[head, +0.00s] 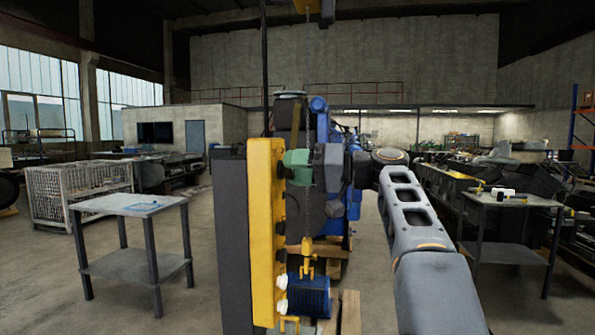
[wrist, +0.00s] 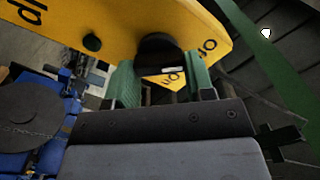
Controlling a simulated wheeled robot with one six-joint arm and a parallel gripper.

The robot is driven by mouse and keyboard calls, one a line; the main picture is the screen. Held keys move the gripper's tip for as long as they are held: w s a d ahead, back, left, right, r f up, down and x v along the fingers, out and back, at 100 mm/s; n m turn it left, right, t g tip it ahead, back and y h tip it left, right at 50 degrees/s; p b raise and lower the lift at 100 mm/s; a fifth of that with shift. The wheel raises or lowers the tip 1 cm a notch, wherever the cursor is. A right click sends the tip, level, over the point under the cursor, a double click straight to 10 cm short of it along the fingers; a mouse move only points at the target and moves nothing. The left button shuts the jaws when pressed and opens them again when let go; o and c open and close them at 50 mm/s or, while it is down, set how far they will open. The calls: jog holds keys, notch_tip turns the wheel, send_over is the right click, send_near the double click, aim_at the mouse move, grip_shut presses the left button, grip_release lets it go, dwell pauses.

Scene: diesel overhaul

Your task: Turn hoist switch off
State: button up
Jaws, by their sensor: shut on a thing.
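The hoist control box (head: 262,215) is a tall yellow panel with dark and white knobs along its right side, seen nearly edge-on. My gripper (head: 292,162) is at its upper part, its green fingers pointing left against the panel's face. In the wrist view the yellow panel (wrist: 110,22) fills the top, with black lettering. A black rotary switch (wrist: 158,52) with a small white mark sits between the green fingers of my gripper (wrist: 162,80), which are shut on it. The switch's exact setting and part of the lettering are hard to read.
A dark grey post (head: 231,240) stands left of the box. A hook (head: 307,260) hangs on a chain close to it, above a blue cylinder (head: 309,296). A small table (head: 130,205) stands left, another table (head: 508,200) right. Open floor lies at the left.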

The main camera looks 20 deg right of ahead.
dwell(0.3)
jog(key=o, duration=0.9)
jog(key=v, duration=1.4)
jog(key=shift+p, duration=0.3)
jog(key=shift+a, duration=0.1)
